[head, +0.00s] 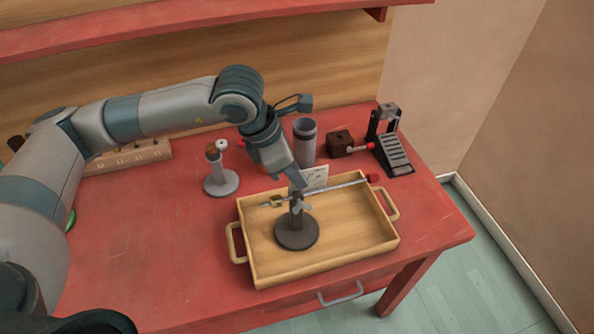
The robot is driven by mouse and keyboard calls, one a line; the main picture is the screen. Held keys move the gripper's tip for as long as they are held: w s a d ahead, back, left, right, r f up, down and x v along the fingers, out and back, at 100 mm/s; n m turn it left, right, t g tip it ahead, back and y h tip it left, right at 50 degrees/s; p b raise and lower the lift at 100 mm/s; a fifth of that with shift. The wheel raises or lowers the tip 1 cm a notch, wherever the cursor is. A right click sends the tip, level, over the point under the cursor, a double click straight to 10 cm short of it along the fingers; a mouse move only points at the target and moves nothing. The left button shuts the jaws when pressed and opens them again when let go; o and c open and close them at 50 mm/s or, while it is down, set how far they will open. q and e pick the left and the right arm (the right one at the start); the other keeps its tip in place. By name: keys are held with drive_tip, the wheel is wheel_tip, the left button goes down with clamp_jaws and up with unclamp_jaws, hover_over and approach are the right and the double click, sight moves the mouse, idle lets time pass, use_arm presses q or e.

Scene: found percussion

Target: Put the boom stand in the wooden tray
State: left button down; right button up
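The boom stand has a dark round base (297,234), a short upright post and a thin silver boom with a red tip (373,178). It stands upright inside the wooden tray (328,267), left of the tray's middle. Its boom slants across the tray, with the red end near the back right rim. My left gripper (298,186) reaches down from behind to the top of the post, where the boom crosses. It appears to touch the stand, but whether its fingers are closed on it is hidden. My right gripper is not in view.
A grey stand with a knob (221,182) is left of the tray. Behind it are a grey cylinder (305,142), a brown block (340,144), a black pedal (392,150) and a wooden rack (130,157). A white card (316,178) is behind the tray. The table's left front is clear.

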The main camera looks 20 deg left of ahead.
use_arm(q)
drive_tip(key=shift+f+b, duration=0.2)
drive_tip(key=shift+b, duration=0.1)
drive_tip(key=c, duration=2)
unclamp_jaws()
drive_tip(key=shift+r+p, duration=0.3)
drive_tip(key=shift+a+r, duration=0.1)
drive_tip(key=shift+r, duration=0.15)
drive_tip(key=shift+b+v, duration=1.6)
drive_tip(key=shift+v, duration=4.05)
drive_tip(key=shift+s, duration=0.15)
